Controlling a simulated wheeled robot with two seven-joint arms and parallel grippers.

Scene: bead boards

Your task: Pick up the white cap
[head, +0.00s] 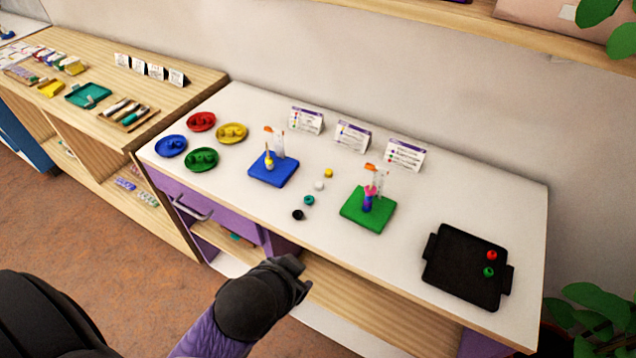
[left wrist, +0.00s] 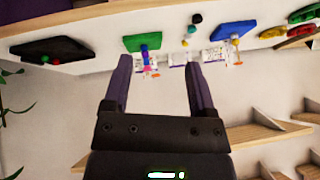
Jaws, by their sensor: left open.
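The white cap (head: 319,186) is a small round piece on the white tabletop, between the blue board (head: 273,170) and the green board (head: 368,209). A yellow cap (head: 328,173) lies behind it, and a teal cap (head: 309,200) and a black cap (head: 297,215) lie in front. My left gripper (head: 298,277) is in front of the table's front edge, apart from the caps. In the left wrist view its two fingers (left wrist: 157,75) are spread with nothing between them. The caps look tiny there, beyond the fingertips. My right gripper is not in view.
Both boards carry upright posts with beads. Coloured round dishes (head: 201,158) stand at the left, a black tray (head: 467,266) with a red and a green piece at the right. Several cards (head: 352,135) stand along the back. Below the tabletop are a purple drawer and an open shelf.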

